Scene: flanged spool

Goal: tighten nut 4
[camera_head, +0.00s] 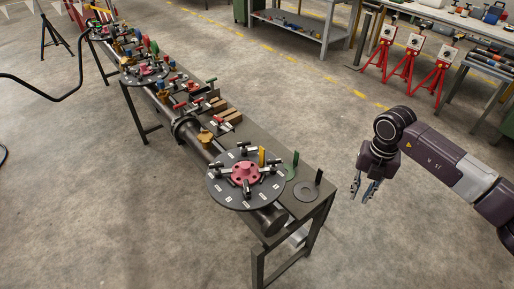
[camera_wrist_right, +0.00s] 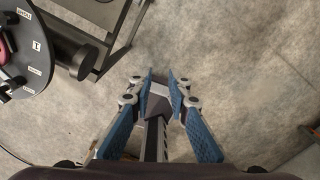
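A dark round flange plate (camera_head: 219,189) lies on the near end of the long bench. It has a pink-red hub (camera_head: 246,174) in its middle, black handled pieces around it and white number labels near the rim. The labels are too small to read in the head view, so I cannot tell which nut is number 4. Part of a labelled plate (camera_wrist_right: 22,72) shows at the upper left in the right wrist view. My right gripper (camera_head: 366,191) hangs to the right of the bench, apart from the flange. Its fingers (camera_wrist_right: 161,76) are apart and hold nothing. My left gripper is out of view.
The bench (camera_head: 308,203) carries a pipe line, valves, a yellow upright piece (camera_head: 262,157) and flat rings (camera_head: 305,191) beside the flange. Red tripod stands (camera_head: 408,72) and another table stand at the back right. The floor around my right gripper is clear.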

